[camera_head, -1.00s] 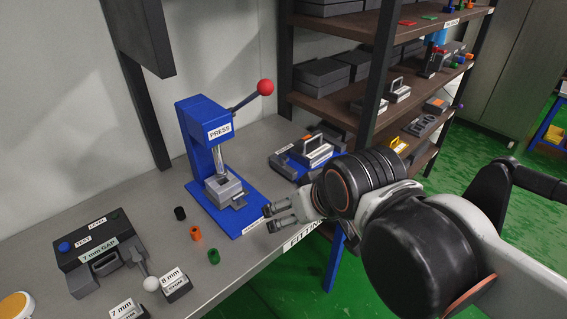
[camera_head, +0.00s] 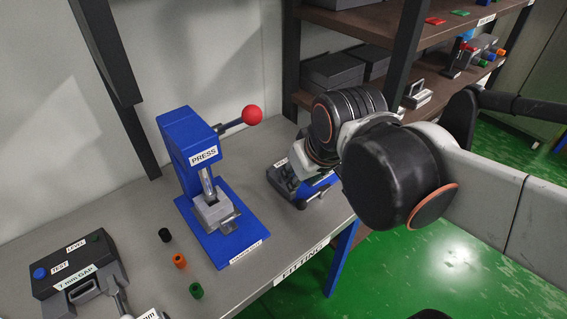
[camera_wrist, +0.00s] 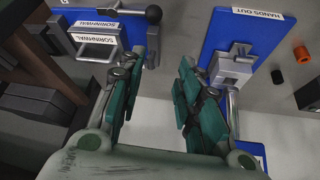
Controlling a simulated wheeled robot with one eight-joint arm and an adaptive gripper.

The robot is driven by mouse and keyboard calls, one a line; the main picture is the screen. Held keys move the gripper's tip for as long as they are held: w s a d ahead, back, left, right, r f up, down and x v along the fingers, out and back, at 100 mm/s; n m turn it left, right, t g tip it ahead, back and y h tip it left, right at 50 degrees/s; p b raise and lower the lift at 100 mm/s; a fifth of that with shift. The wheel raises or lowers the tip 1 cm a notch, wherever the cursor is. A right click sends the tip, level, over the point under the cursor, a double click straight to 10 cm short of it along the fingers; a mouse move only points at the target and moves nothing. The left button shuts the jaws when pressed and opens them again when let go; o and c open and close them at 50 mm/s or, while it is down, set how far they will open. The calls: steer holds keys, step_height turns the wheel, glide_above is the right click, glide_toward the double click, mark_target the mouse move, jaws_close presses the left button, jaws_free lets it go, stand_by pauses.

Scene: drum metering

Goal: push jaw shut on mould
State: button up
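A blue-based fixture (camera_head: 331,183) stands on the bench right of the press, partly hidden by my arm. In the wrist view this fixture (camera_wrist: 62,15) is at upper left, with a grey labelled block that looks like the mould (camera_wrist: 97,41) and a black ball-ended handle (camera_wrist: 153,14) beside it. I cannot tell which part is the jaw or how far it stands from the mould. My gripper (camera_wrist: 160,75) is open and empty, its two green-padded fingers apart, pointing at the bench between fixture and press. In the head view the fingers are mostly hidden.
The blue press (camera_head: 190,150) with its red-knobbed lever (camera_head: 251,115) stands close left of my gripper. Black, orange (camera_head: 179,261) and green cylinders stand left of its base. A gap gauge (camera_head: 75,275) is at lower left. A loaded shelf (camera_head: 350,105) is behind.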

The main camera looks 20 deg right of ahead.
steer(key=w+r+n+g+p, duration=0.2)
steer(key=w+r+p, duration=0.1)
steer(key=w+p, duration=0.2)
steer(key=n+g+p, duration=0.3)
steer(key=g+p, duration=0.1)
steer(key=p, duration=0.3)
glide_above(281, 181)
steer(key=f+b, duration=0.1)
steer(key=f, duration=0.4)
steer(key=f+b, duration=0.2)
steer(key=f, duration=0.3)
steer(key=f+b, duration=0.1)
steer(key=f, duration=0.4)
steer(key=shift+w+d, duration=0.2)
steer(key=shift+w, duration=0.1)
steer(key=shift+r, duration=0.1)
jaws_close()
